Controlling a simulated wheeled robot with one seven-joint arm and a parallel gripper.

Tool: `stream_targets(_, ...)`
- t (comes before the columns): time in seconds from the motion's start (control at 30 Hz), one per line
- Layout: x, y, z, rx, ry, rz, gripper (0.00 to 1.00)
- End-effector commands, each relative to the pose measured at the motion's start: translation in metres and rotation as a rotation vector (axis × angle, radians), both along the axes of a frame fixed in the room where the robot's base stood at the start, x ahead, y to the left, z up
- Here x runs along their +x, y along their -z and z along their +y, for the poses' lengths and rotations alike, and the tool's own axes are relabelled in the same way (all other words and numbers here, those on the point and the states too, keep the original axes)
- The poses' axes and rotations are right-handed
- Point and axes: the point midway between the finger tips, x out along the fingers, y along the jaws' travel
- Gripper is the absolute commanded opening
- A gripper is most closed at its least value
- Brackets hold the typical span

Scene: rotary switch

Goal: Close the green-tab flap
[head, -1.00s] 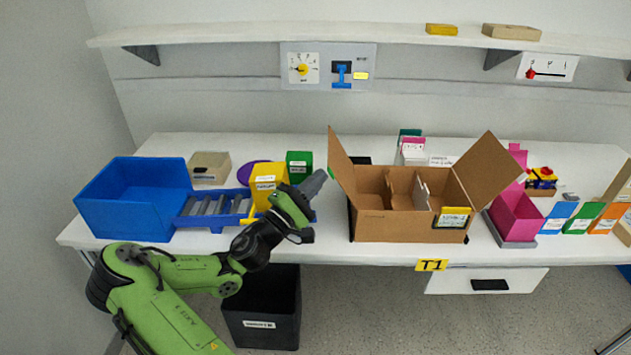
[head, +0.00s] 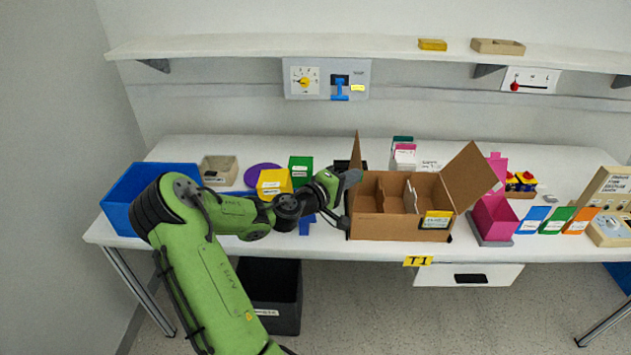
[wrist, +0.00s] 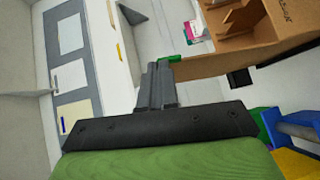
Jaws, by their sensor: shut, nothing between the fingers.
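The brown cardboard box (head: 400,225) stands on the table with its top open. Its left flap (head: 356,150) stands about upright and is seen nearly edge-on. Its right flap (head: 465,174) leans outward to the right. My gripper (head: 352,178) is shut and empty at the box's left side, low by the left flap; whether it touches the flap cannot be told. In the wrist view my shut fingers (wrist: 158,80) point towards the box, and a small green tab (wrist: 171,58) shows just beyond their tips, at a brown cardboard edge.
A blue bin (head: 125,205), a yellow bin (head: 274,183) and a green bin (head: 300,168) are left of the box. A pink bin (head: 494,218) stands close on its right. A shelf (head: 250,45) and switch panel (head: 328,80) are on the wall behind.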

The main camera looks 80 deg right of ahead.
Motion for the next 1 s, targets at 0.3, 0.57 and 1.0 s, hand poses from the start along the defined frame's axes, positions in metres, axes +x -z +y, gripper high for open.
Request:
stream_targets(0.3,-0.048,-0.003,-0.010,0.061,0.005,-0.297,0.00)
stream_targets(0.57,-0.084,0.011,-0.018,0.112,0.005,-0.535,0.00)
stream_targets(1.0,-0.125,0.056,-0.027,0.204,0.002,-0.939,0.00)
